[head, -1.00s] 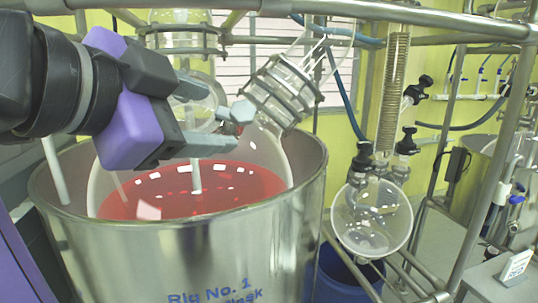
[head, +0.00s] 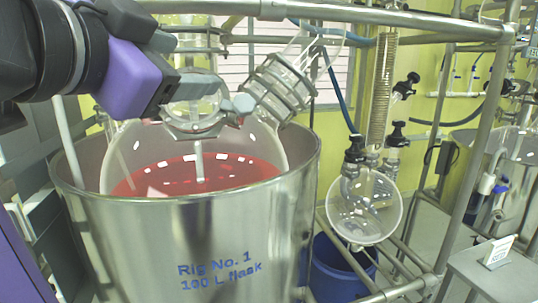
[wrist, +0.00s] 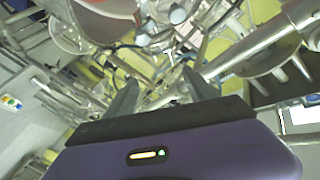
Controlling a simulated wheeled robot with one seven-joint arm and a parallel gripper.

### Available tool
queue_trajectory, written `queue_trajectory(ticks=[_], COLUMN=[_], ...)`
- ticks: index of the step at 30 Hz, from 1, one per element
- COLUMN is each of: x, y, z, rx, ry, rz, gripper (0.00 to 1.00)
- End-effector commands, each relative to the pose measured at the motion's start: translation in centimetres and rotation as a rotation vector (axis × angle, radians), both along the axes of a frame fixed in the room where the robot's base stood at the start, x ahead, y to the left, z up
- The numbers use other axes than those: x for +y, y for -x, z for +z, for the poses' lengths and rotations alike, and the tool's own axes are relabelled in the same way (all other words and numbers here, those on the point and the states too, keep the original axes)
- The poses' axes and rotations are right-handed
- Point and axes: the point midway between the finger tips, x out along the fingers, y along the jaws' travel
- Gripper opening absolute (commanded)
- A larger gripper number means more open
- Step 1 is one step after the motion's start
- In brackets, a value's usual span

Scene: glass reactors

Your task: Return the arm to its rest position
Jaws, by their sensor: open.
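My gripper (head: 222,94) is at the upper left of the head view, in front of the neck area of the large glass flask (head: 262,150). In the wrist view, my gripper (wrist: 158,78) shows two dark fingers spread apart with nothing held between them. The arm comes in from the upper left, its purple and dark housing overlapping part of the glassware behind. I cannot tell how far the fingers are from the glass. The flask holds red liquid (head: 150,182).
The flask sits in a steel vessel (head: 130,245) marked "Rig No. 1". A steel pipe frame (head: 420,28) crosses above and stands at right. A clear round receiver flask (head: 365,208) hangs over a blue bucket (head: 335,270). A small white card (head: 497,250) stands at lower right.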

Motion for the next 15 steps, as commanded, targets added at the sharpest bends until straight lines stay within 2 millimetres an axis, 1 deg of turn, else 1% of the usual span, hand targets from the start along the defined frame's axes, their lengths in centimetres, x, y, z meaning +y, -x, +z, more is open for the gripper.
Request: queue_trajectory(ticks=[3, 7, 11, 14, 15], x=[1.4, 3.0, 4.4, 5.2, 5.4], y=[-0.4, -1.1, -1.9, -2.5, -2.6], z=[0.8, 0.5, -1.3, -3.9, -5.1], rx=[-0.061, -0.131, -0.2, -0.249, -0.269], ry=[0.076, 0.183, 0.305, 0.405, 0.443], rz=[0.073, 0.156, 0.237, 0.299, 0.323], gripper=[0.63, 0.63, 0.63, 0.63, 0.63])
